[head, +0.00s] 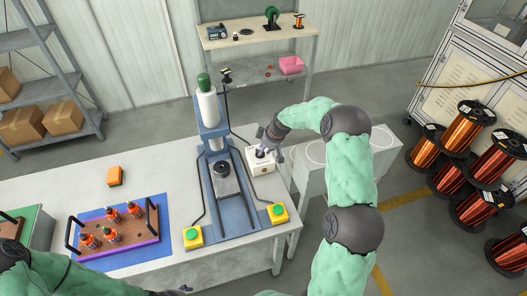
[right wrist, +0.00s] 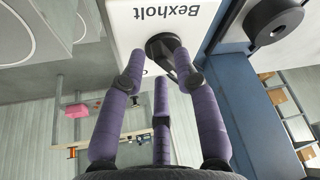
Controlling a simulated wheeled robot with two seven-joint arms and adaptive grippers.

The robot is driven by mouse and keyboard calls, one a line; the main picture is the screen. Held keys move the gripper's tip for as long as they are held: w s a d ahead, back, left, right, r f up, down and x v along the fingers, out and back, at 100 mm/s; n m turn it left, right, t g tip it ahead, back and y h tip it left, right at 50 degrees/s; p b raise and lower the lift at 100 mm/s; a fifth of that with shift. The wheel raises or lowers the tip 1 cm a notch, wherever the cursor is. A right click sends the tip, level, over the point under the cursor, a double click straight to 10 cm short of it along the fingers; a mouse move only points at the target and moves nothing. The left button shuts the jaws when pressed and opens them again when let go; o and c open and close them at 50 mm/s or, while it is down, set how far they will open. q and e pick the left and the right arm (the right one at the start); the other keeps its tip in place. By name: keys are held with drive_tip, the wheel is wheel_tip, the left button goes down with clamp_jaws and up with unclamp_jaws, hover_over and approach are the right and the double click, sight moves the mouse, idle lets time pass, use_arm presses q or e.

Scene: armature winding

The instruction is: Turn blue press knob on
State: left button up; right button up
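The blue press (head: 228,190) stands on the table with a white cylinder on top. A white control box (head: 260,184) sits against its right side; it also shows in the right wrist view (right wrist: 203,18), with upside-down "Bexholt" lettering. The box's black knob (right wrist: 163,46) is on the face in front of my right gripper (right wrist: 159,62). The purple fingers stand apart around the knob; firm contact is not visible. In the head view my right gripper (head: 266,148) partly covers the box. My left gripper (head: 180,291) barely shows at the bottom edge, its fingers unclear.
Two green buttons on yellow boxes (head: 193,237) (head: 278,213) flank the press front. A tray (head: 152,243) of several orange-and-black parts lies on a blue mat. An orange block (head: 115,176) is behind it. Copper spools (head: 470,207) stand at the right.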

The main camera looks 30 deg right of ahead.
drive_tip(key=shift+w+a+f, duration=0.1)
drive_tip(key=shift+w+f, duration=0.15)
drive_tip(key=shift+f, duration=0.35)
clamp_jaws()
